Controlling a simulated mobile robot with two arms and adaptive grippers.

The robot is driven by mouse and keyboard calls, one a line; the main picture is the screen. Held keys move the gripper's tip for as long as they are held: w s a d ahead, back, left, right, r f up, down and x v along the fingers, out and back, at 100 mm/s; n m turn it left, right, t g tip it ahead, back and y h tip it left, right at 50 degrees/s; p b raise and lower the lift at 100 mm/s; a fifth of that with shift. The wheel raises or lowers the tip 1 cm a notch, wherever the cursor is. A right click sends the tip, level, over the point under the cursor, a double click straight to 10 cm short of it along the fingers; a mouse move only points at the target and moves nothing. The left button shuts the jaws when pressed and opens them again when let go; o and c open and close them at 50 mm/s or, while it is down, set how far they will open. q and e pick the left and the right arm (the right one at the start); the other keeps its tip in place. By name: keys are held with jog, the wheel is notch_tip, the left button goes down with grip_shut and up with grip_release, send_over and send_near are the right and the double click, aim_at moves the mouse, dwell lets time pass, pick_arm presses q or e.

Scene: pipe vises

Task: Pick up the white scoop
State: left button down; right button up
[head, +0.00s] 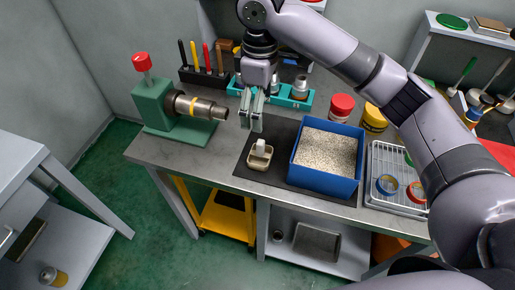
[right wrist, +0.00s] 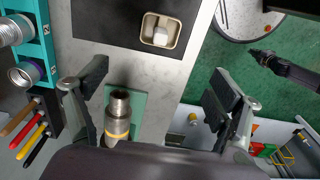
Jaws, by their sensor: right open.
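The white scoop (head: 260,154) is a small, pale, boxy scoop with a white block-like part sticking up in it. It lies on a dark mat on the workbench, left of the blue bin. It also shows at the top of the right wrist view (right wrist: 161,30). My right gripper (head: 252,112) points down above the bench, between the scoop and the green vise. Its fingers stand wide apart in the right wrist view (right wrist: 158,98), with nothing between them. A dark part (right wrist: 268,60), apparently my left gripper, shows over the floor; its jaws are unclear.
The green vise (head: 165,110) holds a metal pipe (head: 200,107) pointing toward my right gripper. A blue bin of granules (head: 325,185) stands right of the scoop. A teal rack (head: 297,101) and upright coloured-handled tools (head: 205,60) stand behind. A wire tray (head: 393,207) lies at right.

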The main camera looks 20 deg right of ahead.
aim_at(260, 152)
notch_tip(260, 152, down, 11)
jog(key=shift+s+f+p, duration=0.1)
jog(key=shift+f+p, duration=0.1)
jog(key=shift+p, duration=0.45)
jog(key=shift+d+f+p, duration=0.15)
jog(key=shift+f+p, duration=0.5)
jog(key=shift+f, duration=2.25)
pick_arm(q)
jog(key=r, duration=0.2)
jog(key=shift+s+r, duration=0.2)
jog(key=shift+r, duration=0.1)
pick_arm(e)
jog(key=shift+c, duration=0.5)
jog(key=c, duration=1.2)
pick_arm(q)
jog(key=shift+s, duration=0.1)
pick_arm(e)
jog(key=shift+c, duration=0.2)
jog(key=shift+r, duration=0.15)
